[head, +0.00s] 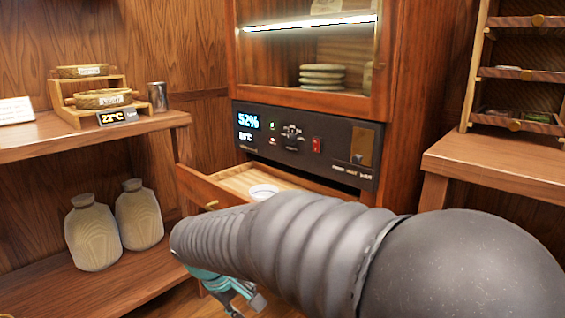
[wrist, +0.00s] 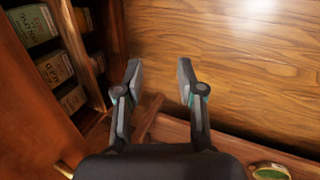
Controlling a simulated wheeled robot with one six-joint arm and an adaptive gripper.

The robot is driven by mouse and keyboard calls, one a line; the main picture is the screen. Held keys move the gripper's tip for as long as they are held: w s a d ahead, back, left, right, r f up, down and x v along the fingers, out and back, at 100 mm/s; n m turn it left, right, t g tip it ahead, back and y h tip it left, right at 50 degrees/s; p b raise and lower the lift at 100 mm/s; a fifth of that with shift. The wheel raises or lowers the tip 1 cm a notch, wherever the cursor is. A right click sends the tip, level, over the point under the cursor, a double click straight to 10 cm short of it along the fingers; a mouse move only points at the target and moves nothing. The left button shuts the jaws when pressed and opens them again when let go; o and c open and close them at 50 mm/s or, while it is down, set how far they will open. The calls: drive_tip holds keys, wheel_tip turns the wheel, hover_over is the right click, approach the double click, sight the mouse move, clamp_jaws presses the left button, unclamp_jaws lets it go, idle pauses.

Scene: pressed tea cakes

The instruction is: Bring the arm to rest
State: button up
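My arm, in a dark ribbed sleeve, reaches across the lower right of the head view. My gripper (head: 236,290) hangs at its end, low in front of the open drawer (head: 201,186), partly hidden by the sleeve. In the wrist view my gripper (wrist: 158,78) has its two fingers spread apart, with nothing between them. Wood shows past the fingertips, and I see no contact.
A wooden cabinet holds a dark control panel (head: 307,145) above the drawer, with a white round dish (head: 263,191) inside. Shelves flank it, with two jars (head: 92,232) at lower left. Labelled boxes (wrist: 54,67) stand left in the wrist view, a round tin (wrist: 270,171) lower right.

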drive_tip(key=s+d+r+m+y+p, duration=0.1)
drive_tip(key=s+d+r+m+p, duration=0.1)
drive_tip(key=d, duration=0.6)
drive_tip(key=s+d+r+m+t+y+p, duration=0.1)
drive_tip(key=s+d+r+m, duration=0.3)
drive_tip(key=s, duration=0.5)
drive_tip(key=s+d+r+m+t+y+p, duration=0.1)
drive_tip(key=s+d+r+m+p, duration=0.2)
drive_tip(key=d, duration=0.8)
wheel_tip(320, 180, up, 4)
drive_tip(key=shift+s+d+f+m, duration=0.3)
drive_tip(key=shift+s+m, duration=0.3)
drive_tip(key=shift+s, duration=0.65)
